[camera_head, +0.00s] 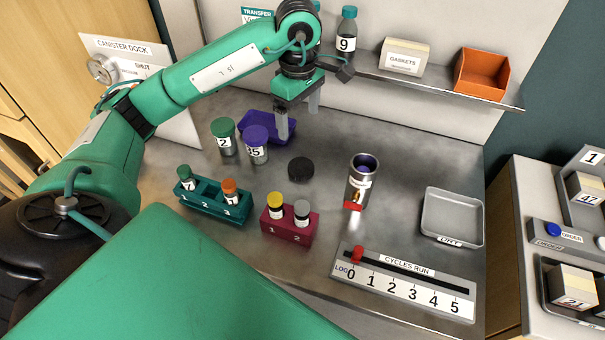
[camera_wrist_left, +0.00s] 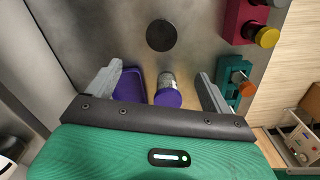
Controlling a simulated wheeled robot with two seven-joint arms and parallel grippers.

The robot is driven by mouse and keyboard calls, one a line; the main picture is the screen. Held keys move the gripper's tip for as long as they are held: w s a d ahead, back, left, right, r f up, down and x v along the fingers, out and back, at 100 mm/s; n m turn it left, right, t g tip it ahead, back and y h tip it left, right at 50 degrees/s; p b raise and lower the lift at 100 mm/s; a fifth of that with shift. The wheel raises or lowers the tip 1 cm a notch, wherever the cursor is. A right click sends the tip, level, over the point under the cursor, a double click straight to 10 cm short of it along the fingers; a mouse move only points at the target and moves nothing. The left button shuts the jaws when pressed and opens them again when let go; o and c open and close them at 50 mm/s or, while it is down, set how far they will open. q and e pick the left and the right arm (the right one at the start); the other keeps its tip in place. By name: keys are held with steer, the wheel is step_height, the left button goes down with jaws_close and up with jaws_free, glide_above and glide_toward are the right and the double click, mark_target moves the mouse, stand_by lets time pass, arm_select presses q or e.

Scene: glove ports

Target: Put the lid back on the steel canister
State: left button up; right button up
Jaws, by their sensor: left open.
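The steel canister (camera_head: 360,188) stands upright and open on the metal bench in the head view, with a purple inside and a red mark low on its front. A black round lid (camera_head: 301,169) lies flat on the bench to its left, apart from it; it also shows in the left wrist view (camera_wrist_left: 161,35). My left gripper (camera_head: 298,112) is open and empty above the bench, behind the lid. In the left wrist view its fingers (camera_wrist_left: 159,72) are spread, with a purple-capped jar (camera_wrist_left: 168,97) showing beyond and between them. My right gripper is not in view.
Beside the purple-capped jar (camera_head: 255,151) stand a green-capped jar (camera_head: 224,143) and a purple tray (camera_head: 254,122). Teal (camera_head: 213,204) and maroon (camera_head: 288,232) vial racks stand in front. A grey tray (camera_head: 430,219) and a slider board (camera_head: 410,290) lie right. A shelf (camera_head: 430,85) runs behind.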

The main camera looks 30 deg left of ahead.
arm_select(q)
steer(key=shift+s+f, duration=0.15)
steer(key=shift+f, duration=0.1)
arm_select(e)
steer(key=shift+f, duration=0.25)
arm_select(q)
steer(key=shift+f, duration=0.1)
steer(key=p, duration=0.1)
glide_above(299, 165)
step_height(299, 165, down, 8)
steer(key=shift+r, duration=0.25)
steer(key=shift+f, duration=0.5)
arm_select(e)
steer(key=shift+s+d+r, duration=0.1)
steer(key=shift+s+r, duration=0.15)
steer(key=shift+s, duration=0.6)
arm_select(q)
steer(key=shift+d, duration=0.1)
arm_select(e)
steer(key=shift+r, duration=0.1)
